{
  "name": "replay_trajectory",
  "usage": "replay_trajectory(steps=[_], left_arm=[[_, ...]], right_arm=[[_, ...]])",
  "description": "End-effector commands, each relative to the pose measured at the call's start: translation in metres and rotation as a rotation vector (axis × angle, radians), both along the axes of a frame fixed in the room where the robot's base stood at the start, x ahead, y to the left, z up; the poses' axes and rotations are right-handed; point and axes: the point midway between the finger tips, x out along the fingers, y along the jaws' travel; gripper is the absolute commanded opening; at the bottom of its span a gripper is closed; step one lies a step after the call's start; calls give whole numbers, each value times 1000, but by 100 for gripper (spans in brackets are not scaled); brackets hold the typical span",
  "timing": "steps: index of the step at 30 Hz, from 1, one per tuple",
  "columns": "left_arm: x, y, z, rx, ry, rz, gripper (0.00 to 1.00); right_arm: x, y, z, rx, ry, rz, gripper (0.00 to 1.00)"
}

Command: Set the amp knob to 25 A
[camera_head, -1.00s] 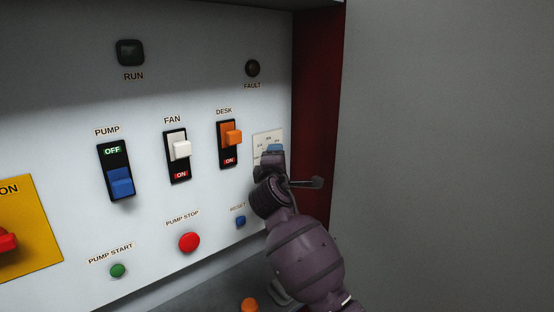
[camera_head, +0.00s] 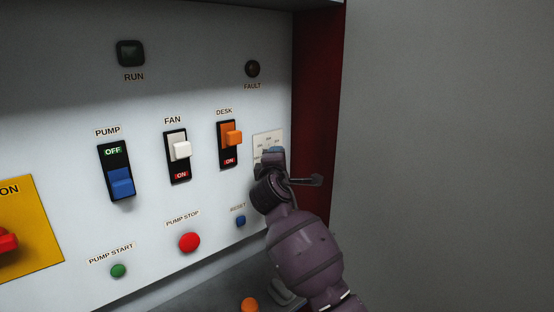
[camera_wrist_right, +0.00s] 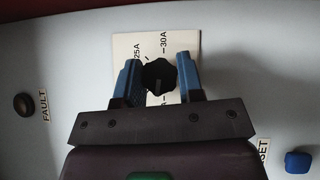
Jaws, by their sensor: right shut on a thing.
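The amp knob (camera_wrist_right: 157,78) is black and lobed. In the right wrist view it stands on a cream dial plate (camera_wrist_right: 185,42) with the labels 25A and 30A above it; other markings are partly covered. My right gripper (camera_wrist_right: 159,72) has a blue finger on each side of the knob and is shut on it. I cannot tell clearly where the knob points. In the head view the gripper (camera_head: 273,153) is at the dial plate (camera_head: 267,141) and hides the knob. My left gripper is in no view.
The DESK switch (camera_head: 231,140) is just left of the dial, with the blue RESET button (camera_head: 238,221) below and the FAULT lamp (camera_head: 252,69) above. A dark red side wall (camera_head: 318,110) stands close on the right. FAN and PUMP switches are further left.

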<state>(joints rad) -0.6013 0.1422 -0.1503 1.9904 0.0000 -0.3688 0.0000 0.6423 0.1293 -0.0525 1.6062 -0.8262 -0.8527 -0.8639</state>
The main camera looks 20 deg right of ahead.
Motion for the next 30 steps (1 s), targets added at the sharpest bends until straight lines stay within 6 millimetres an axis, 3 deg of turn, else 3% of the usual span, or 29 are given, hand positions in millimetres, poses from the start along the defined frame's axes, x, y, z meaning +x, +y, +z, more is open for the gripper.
replay_trajectory(steps=[15, 30], left_arm=[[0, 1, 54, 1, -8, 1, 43], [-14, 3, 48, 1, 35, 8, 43]], right_arm=[[0, 0, 4, 221, 84, 0, 11], [0, 0, 1, 503, 184, -1, 11]])
